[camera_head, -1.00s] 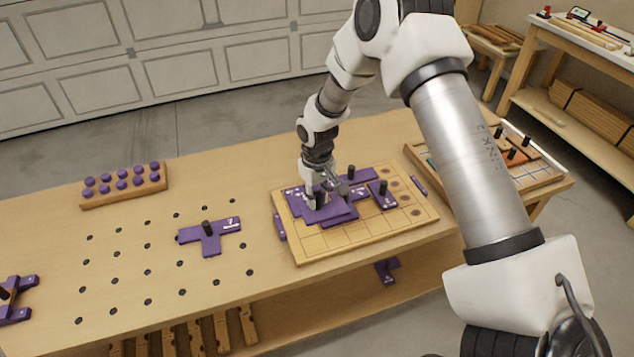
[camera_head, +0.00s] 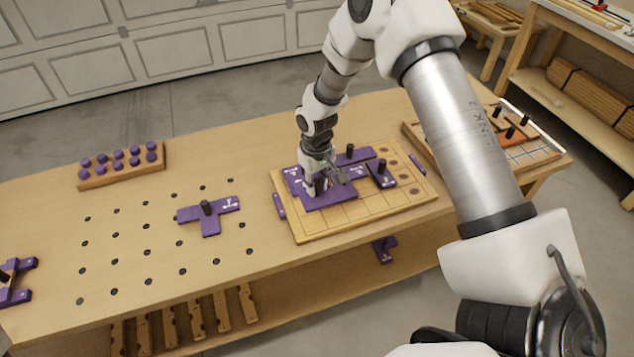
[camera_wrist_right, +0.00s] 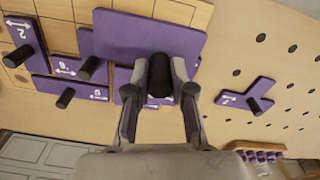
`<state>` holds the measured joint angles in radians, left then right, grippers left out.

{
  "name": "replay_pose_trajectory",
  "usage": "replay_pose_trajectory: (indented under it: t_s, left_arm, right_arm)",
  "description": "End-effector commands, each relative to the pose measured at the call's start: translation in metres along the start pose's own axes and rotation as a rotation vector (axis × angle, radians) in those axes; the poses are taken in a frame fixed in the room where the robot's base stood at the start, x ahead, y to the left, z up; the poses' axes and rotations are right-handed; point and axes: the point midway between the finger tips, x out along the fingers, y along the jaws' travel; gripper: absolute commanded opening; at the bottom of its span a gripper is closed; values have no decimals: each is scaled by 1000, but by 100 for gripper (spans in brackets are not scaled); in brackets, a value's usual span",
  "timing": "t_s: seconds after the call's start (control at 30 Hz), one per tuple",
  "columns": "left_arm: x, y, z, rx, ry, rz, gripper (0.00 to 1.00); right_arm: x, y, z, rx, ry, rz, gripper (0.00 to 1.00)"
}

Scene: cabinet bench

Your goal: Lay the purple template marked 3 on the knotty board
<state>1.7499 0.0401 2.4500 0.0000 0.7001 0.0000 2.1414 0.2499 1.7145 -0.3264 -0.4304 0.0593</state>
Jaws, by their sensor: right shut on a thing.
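The knotty board (camera_head: 375,210) is a light wooden board with grid lines and dark round knots on its right side. My right gripper (camera_head: 318,187) is over its left part. It is shut on the black peg (camera_wrist_right: 159,75) of a wide purple template (camera_head: 332,199), also seen in the wrist view (camera_wrist_right: 135,35). The template lies flat, low over the board's left middle; I cannot tell whether it touches. I cannot read a 3 on it. Other purple templates lie at the board's back, one marked 2 (camera_wrist_right: 25,45). My left gripper is not in view.
A T-shaped purple template (camera_head: 209,227) with a black peg lies on the bench left of the board. A rack of purple knobs (camera_head: 121,178) stands at the back left. Another pegged board (camera_head: 535,150) is at the right. The bench between has several dark holes.

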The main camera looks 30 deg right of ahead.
Motion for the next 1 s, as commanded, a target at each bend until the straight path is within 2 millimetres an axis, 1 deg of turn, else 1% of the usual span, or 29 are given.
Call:
replay_pose_trajectory:
  t_s: [0.17, 0.4, 0.5, 0.63, 1.0]
  left_arm:
    - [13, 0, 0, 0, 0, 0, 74]
    - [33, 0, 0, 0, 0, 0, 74]
    - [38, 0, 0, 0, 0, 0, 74]
    - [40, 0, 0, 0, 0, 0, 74]
    - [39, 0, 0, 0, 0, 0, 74]
  right_arm:
    - [21, 0, 0, 0, -2, 0, 0]
    - [55, 0, 0, -1, -1, 0, 0]
    - [65, 0, 0, 0, -1, 0, 0]
    - [70, 0, 0, 0, -1, 0, 0]
    - [70, 0, 0, 0, -1, 0, 0]
